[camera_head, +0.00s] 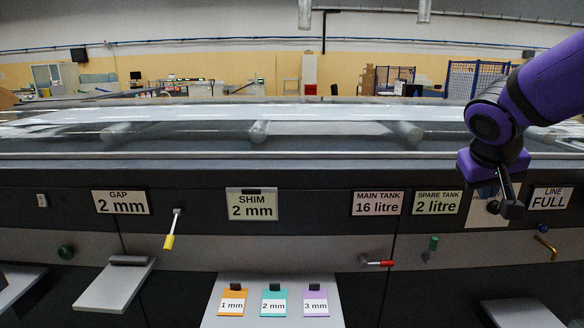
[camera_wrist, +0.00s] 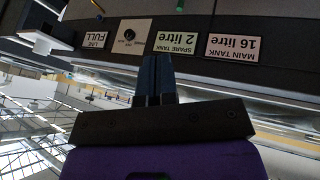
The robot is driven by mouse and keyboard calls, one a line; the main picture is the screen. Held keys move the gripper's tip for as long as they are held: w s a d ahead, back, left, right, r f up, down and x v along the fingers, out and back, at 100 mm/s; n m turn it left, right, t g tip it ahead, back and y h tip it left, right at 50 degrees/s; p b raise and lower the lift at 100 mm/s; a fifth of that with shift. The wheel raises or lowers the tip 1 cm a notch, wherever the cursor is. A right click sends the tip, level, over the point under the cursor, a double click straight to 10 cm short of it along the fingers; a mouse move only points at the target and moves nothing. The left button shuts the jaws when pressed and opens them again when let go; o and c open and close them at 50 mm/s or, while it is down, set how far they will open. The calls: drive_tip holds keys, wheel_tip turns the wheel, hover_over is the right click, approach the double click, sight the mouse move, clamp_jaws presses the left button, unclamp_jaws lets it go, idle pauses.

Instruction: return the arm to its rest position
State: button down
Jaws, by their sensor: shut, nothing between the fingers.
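My gripper (camera_head: 508,192) is at the right in the head view, below my purple arm, in front of the machine's dark panel. It overlaps a pale plate (camera_head: 480,216) between the SPARE TANK and LINE FULL signs. In the wrist view my gripper's two dark fingers (camera_wrist: 155,82) are together, with nothing between them. There the plate (camera_wrist: 121,46) with a round dark knob shows upside down beyond the fingertips. Whether the fingers touch anything cannot be told.
Signs read GAP 2 mm (camera_head: 121,202), SHIM 2 mm (camera_head: 252,205), MAIN TANK 16 litre (camera_head: 377,203), SPARE TANK 2 litre (camera_head: 437,203) and LINE FULL (camera_head: 551,198). A yellow-handled lever (camera_head: 171,235), a red-handled lever (camera_head: 378,263) and a green valve (camera_head: 431,247) stick out. Orange, teal and purple shims lie on a shelf (camera_head: 274,283).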

drive_tip(key=s+a+r+y, duration=0.1)
drive_tip(key=s+a+y, duration=0.1)
drive_tip(key=s, duration=0.7)
drive_tip(key=s+a+r+n+y, duration=0.1)
drive_tip(key=s+a+y, duration=0.1)
drive_tip(key=s, duration=0.7)
drive_tip(key=shift+s+a+y, duration=0.15)
drive_tip(key=shift+a+y, duration=0.15)
drive_tip(key=shift+a, duration=0.25)
